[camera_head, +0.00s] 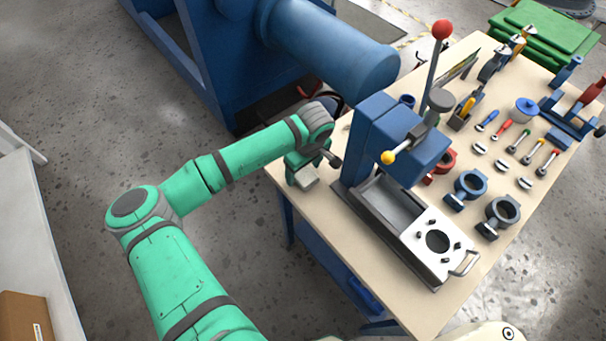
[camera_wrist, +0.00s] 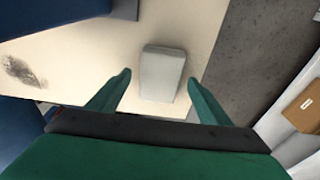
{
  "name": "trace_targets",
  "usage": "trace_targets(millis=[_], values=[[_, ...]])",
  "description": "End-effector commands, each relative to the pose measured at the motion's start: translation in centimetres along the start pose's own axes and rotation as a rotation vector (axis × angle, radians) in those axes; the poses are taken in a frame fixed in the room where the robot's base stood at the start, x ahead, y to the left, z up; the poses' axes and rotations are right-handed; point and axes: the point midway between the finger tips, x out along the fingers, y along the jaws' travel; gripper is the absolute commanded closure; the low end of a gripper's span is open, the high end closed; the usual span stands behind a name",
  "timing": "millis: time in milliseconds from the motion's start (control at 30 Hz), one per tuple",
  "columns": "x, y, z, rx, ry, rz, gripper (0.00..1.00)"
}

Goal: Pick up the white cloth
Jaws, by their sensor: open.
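The white cloth (camera_wrist: 163,70) is a small, pale, folded block lying on the beige tabletop near its edge. In the wrist view it sits between my two green fingers, with bare table showing on both sides of it. My gripper (camera_wrist: 159,78) is open, with a finger to the left and one to the right of the cloth. In the head view my gripper (camera_head: 300,172) is low over the left corner of the table, with the pale cloth (camera_head: 306,179) partly hidden by it. I cannot tell the exact height of the fingertips.
A blue press (camera_head: 385,140) with a red-knobbed lever and a metal tray stands just right of my gripper. Blue, red and dark valve bodies and several tools lie farther right on the table (camera_head: 365,270). A large blue machine (camera_head: 330,45) stands behind.

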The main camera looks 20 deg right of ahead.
Motion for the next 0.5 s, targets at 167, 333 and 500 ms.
trace_targets(millis=[167, 333, 500], values=[[-0.03, -0.01, 0.01, 0.000, 0.000, 0.000, 0.51], [-0.04, -0.01, 0.01, 0.000, 0.000, 0.000, 0.72], [-0.08, 0.00, 0.01, 0.000, -0.001, 0.000, 0.72]])
